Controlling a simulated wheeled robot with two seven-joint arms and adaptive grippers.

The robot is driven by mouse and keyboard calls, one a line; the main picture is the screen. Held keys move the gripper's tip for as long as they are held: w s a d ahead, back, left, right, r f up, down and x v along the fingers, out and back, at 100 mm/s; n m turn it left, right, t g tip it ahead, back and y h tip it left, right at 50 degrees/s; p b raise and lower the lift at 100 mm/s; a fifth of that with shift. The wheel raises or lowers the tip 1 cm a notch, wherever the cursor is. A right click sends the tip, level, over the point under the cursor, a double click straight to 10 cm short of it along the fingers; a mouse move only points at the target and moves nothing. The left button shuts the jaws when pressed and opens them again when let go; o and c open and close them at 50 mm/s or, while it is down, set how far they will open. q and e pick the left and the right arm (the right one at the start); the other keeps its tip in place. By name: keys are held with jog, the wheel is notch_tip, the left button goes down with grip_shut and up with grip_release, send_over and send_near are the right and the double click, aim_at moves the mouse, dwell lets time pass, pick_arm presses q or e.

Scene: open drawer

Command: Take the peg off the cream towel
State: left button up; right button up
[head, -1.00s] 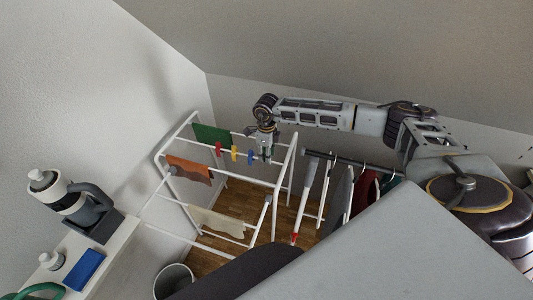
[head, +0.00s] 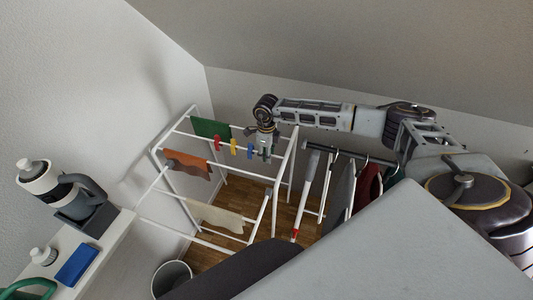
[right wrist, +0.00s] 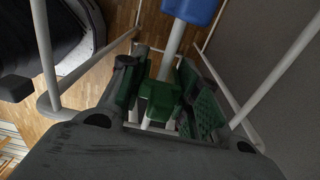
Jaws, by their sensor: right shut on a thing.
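The cream towel (head: 222,217) hangs over a low bar of the white drying rack. I cannot make out a peg on it at this size. My right gripper (head: 265,151) is at the rack's upper bar, at the right end of a row of pegs, well above the towel. In the right wrist view my right gripper (right wrist: 162,100) is shut on a green peg (right wrist: 160,101), which sits at the white bar between the dark green finger pads. A blue peg (right wrist: 192,10) is on the same bar close by. My left gripper is not in view.
On the rack (head: 157,150) hang a green cloth (head: 208,127) and an orange cloth (head: 187,165). Red (head: 217,142) and yellow (head: 233,146) pegs sit left of the blue one. Hanging clothes (head: 366,187) are to the right. A bin (head: 172,278) stands below.

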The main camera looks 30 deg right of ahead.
jog(key=shift+f, duration=0.2)
dwell(0.3)
jog(key=o, duration=0.8)
jog(key=shift+r, duration=0.15)
jog(key=shift+r, duration=5.85)
jog(key=shift+f, duration=0.1)
